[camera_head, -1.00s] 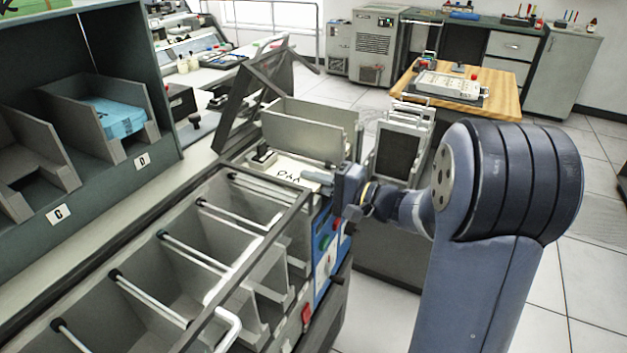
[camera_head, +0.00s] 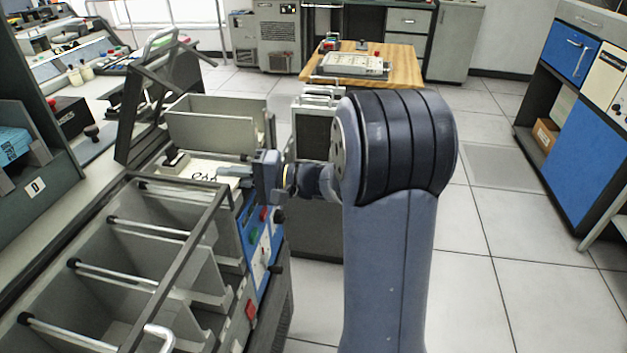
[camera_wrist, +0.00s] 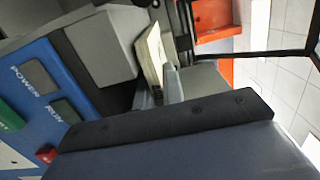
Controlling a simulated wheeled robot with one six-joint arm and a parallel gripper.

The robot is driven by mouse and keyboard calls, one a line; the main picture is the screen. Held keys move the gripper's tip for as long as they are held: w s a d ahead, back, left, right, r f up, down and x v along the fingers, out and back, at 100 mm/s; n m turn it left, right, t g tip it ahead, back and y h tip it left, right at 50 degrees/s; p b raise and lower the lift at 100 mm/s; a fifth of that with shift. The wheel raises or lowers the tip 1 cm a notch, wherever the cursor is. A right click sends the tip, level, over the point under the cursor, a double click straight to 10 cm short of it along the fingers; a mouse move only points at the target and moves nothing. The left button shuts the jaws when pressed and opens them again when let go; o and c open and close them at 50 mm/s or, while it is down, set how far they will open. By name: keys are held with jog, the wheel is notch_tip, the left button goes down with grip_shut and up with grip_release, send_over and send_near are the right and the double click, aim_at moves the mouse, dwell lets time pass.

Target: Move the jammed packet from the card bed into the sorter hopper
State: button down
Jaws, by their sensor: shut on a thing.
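My gripper (camera_head: 236,172) reaches in from the right over the sorter's end, low above the pale card bed (camera_head: 190,172) with dark markings. In the wrist view, my gripper (camera_wrist: 167,86) is shut on a thin cream packet (camera_wrist: 151,52), seen edge-on beside a grey finger. Its far end and the second finger are largely hidden. In the head view I cannot make out the packet. A grey open bin (camera_head: 212,130), which may be the sorter hopper, stands just behind the card bed.
Several grey pockets with rods (camera_head: 130,270) line the sorter's near side. A blue control panel (camera_head: 258,240) with buttons is below my gripper. A dark angled frame (camera_head: 150,110) stands left of the bin. A wooden-topped table (camera_head: 400,72) is behind. Floor at right is clear.

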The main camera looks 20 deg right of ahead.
jog(key=s+a+b+v, duration=0.1)
jog(key=s+b+v, duration=0.1)
jog(key=v, duration=2.5)
jog(key=shift+s+b, duration=0.2)
jog(key=shift+b, duration=0.35)
